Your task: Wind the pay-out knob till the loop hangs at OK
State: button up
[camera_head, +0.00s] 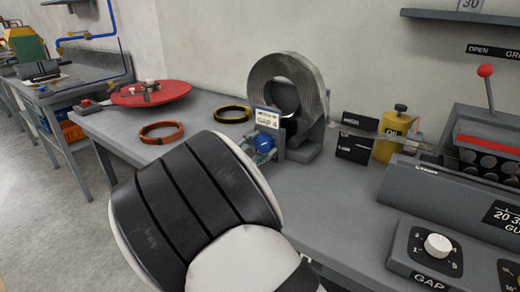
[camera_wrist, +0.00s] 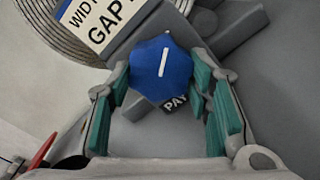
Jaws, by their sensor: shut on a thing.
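The blue pay-out knob (camera_wrist: 160,68) has a white line, nearly upright and leaning slightly right, in the wrist view. My gripper (camera_wrist: 163,78) has its teal pads on both sides of the knob and is shut on it. In the head view the knob (camera_head: 265,142) shows at my gripper (camera_head: 263,150), below the "GAP 4" card (camera_head: 267,118). The grey strip coil (camera_head: 262,75) stands upright behind it. Right of the coil are an upper dark plate (camera_head: 360,121) and a lower one (camera_head: 352,148), apparently marked high and low. The loop's height and an OK mark cannot be made out.
A yellow oil can (camera_head: 390,140) stands by the plates. A grey machine (camera_head: 450,195) with a red-topped lever (camera_head: 486,72) and a white GAP dial (camera_head: 437,245) fills the right.

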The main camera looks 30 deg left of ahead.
dwell(0.4)
jog(key=o, duration=1.1)
jog(key=shift+o, duration=0.2)
jog(key=s, duration=0.8)
jog(key=s+a, duration=0.1)
jog(key=s, duration=0.3)
